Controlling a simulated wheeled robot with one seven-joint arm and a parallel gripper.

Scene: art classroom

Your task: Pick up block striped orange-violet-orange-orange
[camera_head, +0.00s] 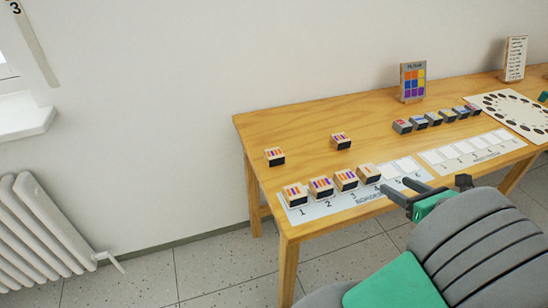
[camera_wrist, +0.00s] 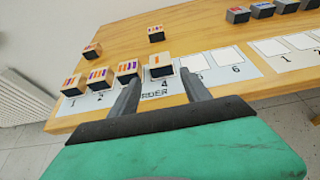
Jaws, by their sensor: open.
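Two loose striped blocks stand on the table behind the numbered card: a left one (camera_head: 275,156) and a right one (camera_head: 341,141). They also show in the wrist view, left (camera_wrist: 92,50) and right (camera_wrist: 156,33). Both tops carry orange and violet stripes, but the stripe order is too small to read surely, so I cannot tell which is orange-violet-orange-orange. My gripper (camera_head: 398,190) is open and empty near the table's front edge. In the wrist view its fingers (camera_wrist: 160,78) point toward the block on place 4 (camera_wrist: 160,62), apart from the loose blocks.
Striped blocks stand on places 1 (camera_head: 295,194), 2 (camera_head: 321,187) and 3 (camera_head: 346,179) of the card (camera_head: 327,207). Places 5 and 6 are bare. A row of dark-sided blocks (camera_head: 420,121), a colour chart (camera_head: 413,80) and a second card (camera_head: 470,150) lie to the right.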

